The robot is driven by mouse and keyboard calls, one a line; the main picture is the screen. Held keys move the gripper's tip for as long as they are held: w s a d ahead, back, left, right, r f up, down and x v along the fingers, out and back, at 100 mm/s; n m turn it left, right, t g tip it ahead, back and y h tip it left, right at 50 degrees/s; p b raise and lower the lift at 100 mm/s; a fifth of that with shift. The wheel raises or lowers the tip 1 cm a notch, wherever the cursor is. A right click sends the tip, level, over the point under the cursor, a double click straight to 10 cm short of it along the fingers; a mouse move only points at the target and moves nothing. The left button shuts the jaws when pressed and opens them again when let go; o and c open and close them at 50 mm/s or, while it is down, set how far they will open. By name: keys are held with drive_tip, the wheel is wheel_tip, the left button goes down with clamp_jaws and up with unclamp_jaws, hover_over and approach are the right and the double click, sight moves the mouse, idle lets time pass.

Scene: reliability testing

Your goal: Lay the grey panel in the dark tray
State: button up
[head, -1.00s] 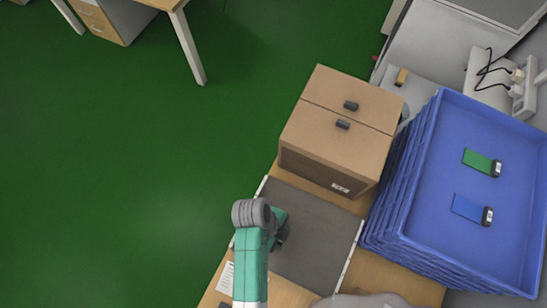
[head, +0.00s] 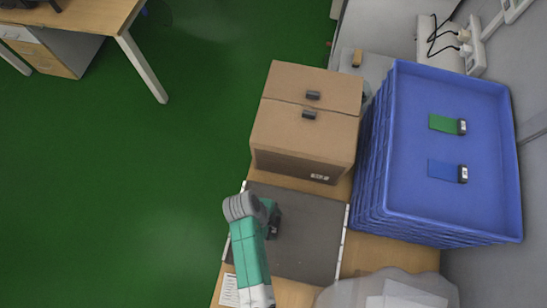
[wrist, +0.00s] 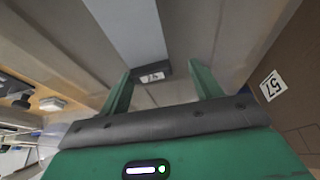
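A dark grey, flat tray-like surface (head: 310,235) with pale side edges lies on the wooden bench in the head view. My gripper (head: 273,220) is low over its left part, partly hidden by my arm. In the wrist view, my gripper (wrist: 160,68) has its two green fingers apart. A long blue-grey panel (wrist: 130,28) with a dark, labelled end (wrist: 154,74) shows between and beyond the fingertips, with gaps on both sides. I cannot tell its exact height. No grey panel is discernible in the head view.
A brown cardboard box (head: 305,120) stands just behind the dark surface. To the right is a stack of blue crates (head: 420,225); the top one holds a green panel (head: 443,123) and a blue panel (head: 443,169). A translucent bag-like thing (head: 345,295) lies in front.

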drive_tip(key=shift+s+f, duration=0.3)
drive_tip(key=shift+a+r, duration=0.15)
drive_tip(key=shift+r, duration=0.15)
drive_tip(key=p+v, duration=0.1)
drive_tip(key=v, duration=1)
drive_tip(key=shift+a+r, duration=0.2)
drive_tip(key=shift+r, duration=0.1)
